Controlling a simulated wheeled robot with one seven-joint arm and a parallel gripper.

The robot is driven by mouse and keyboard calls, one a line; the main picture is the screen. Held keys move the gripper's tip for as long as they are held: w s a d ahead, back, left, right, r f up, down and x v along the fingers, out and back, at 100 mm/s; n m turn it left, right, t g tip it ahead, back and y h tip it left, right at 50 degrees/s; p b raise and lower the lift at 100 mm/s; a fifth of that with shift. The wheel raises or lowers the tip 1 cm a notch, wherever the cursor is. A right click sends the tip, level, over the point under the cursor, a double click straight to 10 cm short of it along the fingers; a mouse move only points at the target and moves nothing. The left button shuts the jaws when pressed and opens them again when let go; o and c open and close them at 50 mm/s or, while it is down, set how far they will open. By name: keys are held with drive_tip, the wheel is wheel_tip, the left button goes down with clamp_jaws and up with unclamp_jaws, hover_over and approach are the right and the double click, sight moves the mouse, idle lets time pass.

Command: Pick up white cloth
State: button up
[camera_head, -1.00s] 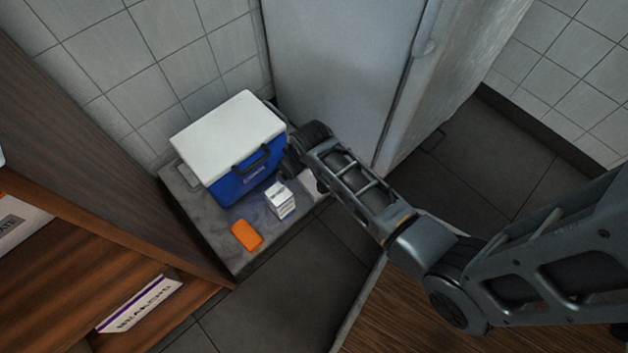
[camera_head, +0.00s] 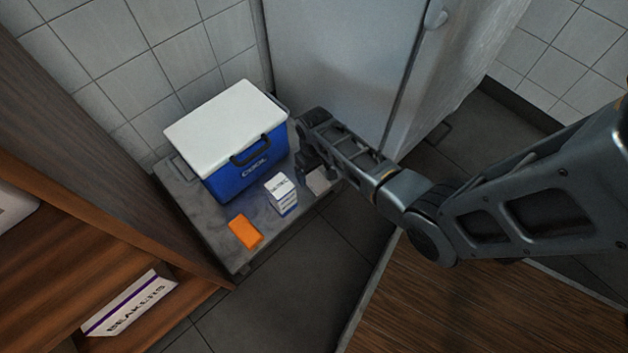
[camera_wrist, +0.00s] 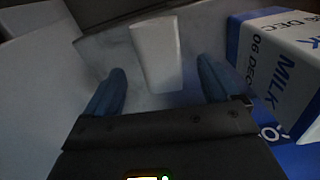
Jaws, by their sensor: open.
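The white cloth (camera_wrist: 157,52) is a pale, folded block lying on the grey slab top. In the head view the cloth (camera_head: 319,181) shows at the slab's right end, partly covered by my gripper. My gripper (camera_wrist: 162,80) is open and empty, with its two blue-grey fingers spread. The cloth lies ahead of the fingertips, roughly between them in the wrist view. In the head view my gripper (camera_head: 308,163) is above the slab's right end, close to the cloth; the exact gap cannot be told.
A blue cooler with white lid (camera_head: 228,128) and an orange block (camera_head: 244,231) share the slab (camera_head: 190,199). A pale cabinet (camera_head: 335,60) rises behind.

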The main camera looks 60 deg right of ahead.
sight(314, 177)
wheel_tip(314, 177, down, 3)
drive_tip(key=shift+f+b, duration=0.15)
drive_tip(key=shift+b, duration=0.65)
drive_tip(key=shift+c, duration=0.4)
drive_tip(key=c, duration=1.1)
